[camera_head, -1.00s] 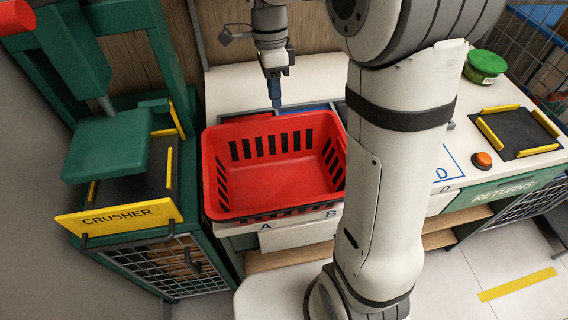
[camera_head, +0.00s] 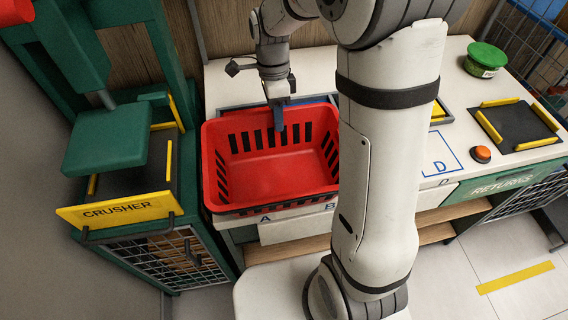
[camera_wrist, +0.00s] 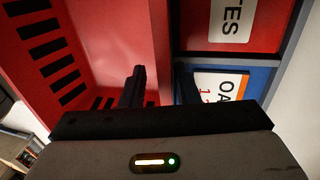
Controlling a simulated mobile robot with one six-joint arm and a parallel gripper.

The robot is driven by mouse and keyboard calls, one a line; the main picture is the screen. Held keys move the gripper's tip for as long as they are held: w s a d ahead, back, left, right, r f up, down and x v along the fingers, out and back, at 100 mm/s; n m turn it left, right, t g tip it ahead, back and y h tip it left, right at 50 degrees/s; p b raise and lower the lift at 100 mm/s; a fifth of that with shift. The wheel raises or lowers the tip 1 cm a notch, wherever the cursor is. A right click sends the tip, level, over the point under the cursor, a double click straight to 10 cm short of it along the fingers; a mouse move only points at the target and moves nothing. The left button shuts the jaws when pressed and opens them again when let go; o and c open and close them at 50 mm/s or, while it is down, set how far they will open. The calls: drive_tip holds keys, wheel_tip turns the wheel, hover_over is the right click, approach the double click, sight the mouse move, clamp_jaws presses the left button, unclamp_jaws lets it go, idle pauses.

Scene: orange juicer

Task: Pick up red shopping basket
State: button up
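The red shopping basket (camera_head: 268,178) sits upright and empty on the counter, with slotted walls. My gripper (camera_head: 279,117) is at its back wall, and a finger shows in front of that wall, inside the basket. In the wrist view, the two dark fingers of my gripper (camera_wrist: 160,84) stand apart. The red basket wall (camera_wrist: 159,40) runs between them, with one finger on the basket's inner side and the other outside. A gap seems to show between the inner finger and the wall. The fingertips' contact with the wall is unclear.
A green crusher (camera_head: 108,138) stands close on the left. My arm hides part of the counter right of the basket. Further right are a green tub (camera_head: 485,60), an orange button (camera_head: 481,154) and a black pad with yellow edges (camera_head: 516,126).

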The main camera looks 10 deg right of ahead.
drive_tip(key=shift+x, duration=2)
drive_tip(key=shift+c, duration=0.6)
clamp_jaws()
